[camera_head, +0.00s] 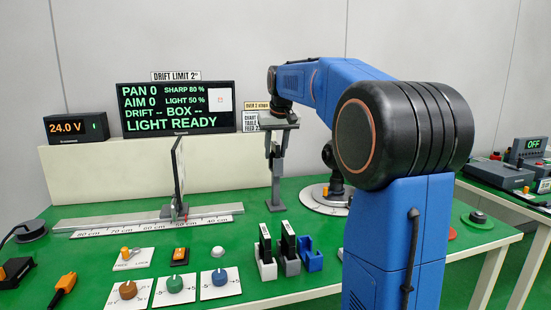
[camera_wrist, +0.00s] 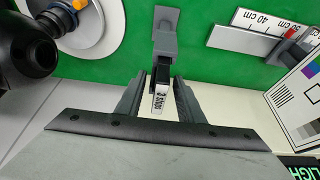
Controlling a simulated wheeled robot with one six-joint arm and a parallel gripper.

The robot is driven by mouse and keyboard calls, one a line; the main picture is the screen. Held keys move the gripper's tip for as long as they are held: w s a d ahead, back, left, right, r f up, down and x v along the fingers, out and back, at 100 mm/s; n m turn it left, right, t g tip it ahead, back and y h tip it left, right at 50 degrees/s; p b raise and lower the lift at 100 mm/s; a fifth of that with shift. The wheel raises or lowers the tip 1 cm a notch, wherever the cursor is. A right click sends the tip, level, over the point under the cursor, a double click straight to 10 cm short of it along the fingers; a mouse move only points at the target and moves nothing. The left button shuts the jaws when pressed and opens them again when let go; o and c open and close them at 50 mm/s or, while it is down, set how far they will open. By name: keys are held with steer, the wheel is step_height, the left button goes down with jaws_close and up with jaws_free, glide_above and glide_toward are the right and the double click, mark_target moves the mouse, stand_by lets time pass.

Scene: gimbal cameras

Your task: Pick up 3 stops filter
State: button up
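The 3 stops filter (camera_wrist: 160,100) is a thin dark piece with a white end label, seen from above in the wrist view. It appears to sit at the top of a grey post stand (camera_head: 276,190) on the green table. My gripper (camera_head: 278,150) points down over the stand, and its two fingers stand on either side of the filter. In the wrist view a gap shows between the filter and the fingers, so the gripper looks open. In the head view the filter is small and mostly hidden among the fingers.
Two dark filters with white labels stand in a white holder (camera_head: 266,270) and a grey holder (camera_head: 290,266). A blue holder (camera_head: 312,262) beside them looks empty. A ruler rail (camera_head: 120,224) with an upright board (camera_head: 178,170) lies left. A round turntable (camera_head: 325,205) stands right.

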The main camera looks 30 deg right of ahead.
jaws_close()
steer(key=shift+r, duration=0.1)
